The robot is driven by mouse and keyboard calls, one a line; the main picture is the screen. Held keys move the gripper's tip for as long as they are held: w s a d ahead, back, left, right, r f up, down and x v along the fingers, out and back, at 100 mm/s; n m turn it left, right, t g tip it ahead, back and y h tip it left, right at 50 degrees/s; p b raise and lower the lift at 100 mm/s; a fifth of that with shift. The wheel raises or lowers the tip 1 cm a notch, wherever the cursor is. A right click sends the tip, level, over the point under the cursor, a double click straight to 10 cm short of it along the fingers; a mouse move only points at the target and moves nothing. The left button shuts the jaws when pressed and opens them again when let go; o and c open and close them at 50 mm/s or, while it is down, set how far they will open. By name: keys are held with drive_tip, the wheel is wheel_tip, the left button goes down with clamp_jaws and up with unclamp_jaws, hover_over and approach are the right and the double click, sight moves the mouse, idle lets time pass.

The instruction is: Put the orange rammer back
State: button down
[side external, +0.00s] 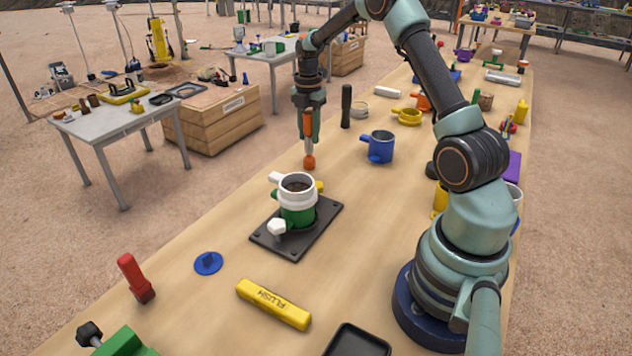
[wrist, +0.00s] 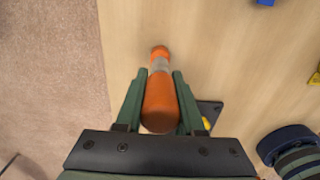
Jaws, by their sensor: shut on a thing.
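The orange rammer (side external: 309,161) hangs upright from my gripper (side external: 308,112), with an orange handle, a grey shaft and an orange foot. My gripper is shut on its handle, and the foot is over or close to the table's left edge; I cannot tell whether it touches the table. In the wrist view the rammer (wrist: 160,98) lies between the two green fingers (wrist: 158,103). The white and green mould (side external: 297,200) with dark soil inside stands on a black base plate (side external: 268,238), in front of the rammer.
A dark upright cylinder (side external: 346,106) and a blue cup (side external: 379,147) stand beyond and to the right. A red rammer-like tool (side external: 135,278), a blue disc (side external: 208,263) and a yellow FLUSH bar (side external: 273,304) lie at the front. The wooden table (side external: 350,235) is clear right of the plate.

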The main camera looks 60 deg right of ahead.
drive_tip(key=c, duration=0.5)
unclamp_jaws()
drive_tip(key=shift+f, duration=0.15)
